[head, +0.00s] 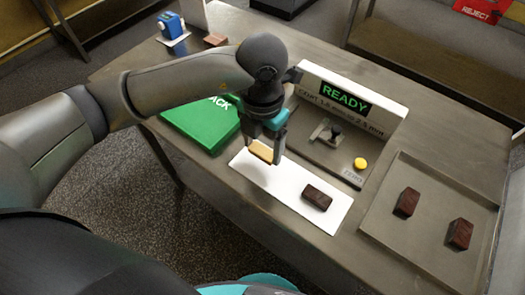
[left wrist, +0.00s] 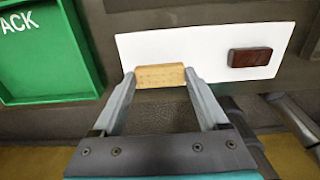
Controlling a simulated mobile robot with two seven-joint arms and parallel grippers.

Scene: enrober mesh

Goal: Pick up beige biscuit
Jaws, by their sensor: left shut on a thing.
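The beige biscuit (head: 262,151) is between the fingers of my left gripper (head: 264,155), over the left part of a white mat (head: 327,221). In the left wrist view the biscuit (left wrist: 160,75) spans the gap between both fingertips (left wrist: 160,80), and the gripper is shut on it. I cannot tell whether the biscuit touches the mat. A dark brown biscuit (head: 317,197) lies on the right part of the mat and also shows in the left wrist view (left wrist: 250,57). My right gripper is not in view.
A green tray (head: 203,122) stands left of the mat. A device with a READY display (head: 345,95) and a yellow button (head: 360,163) stands behind it. A metal tray (head: 425,262) at right holds two dark biscuits (head: 407,202). A blue object (head: 170,25) stands at the far left.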

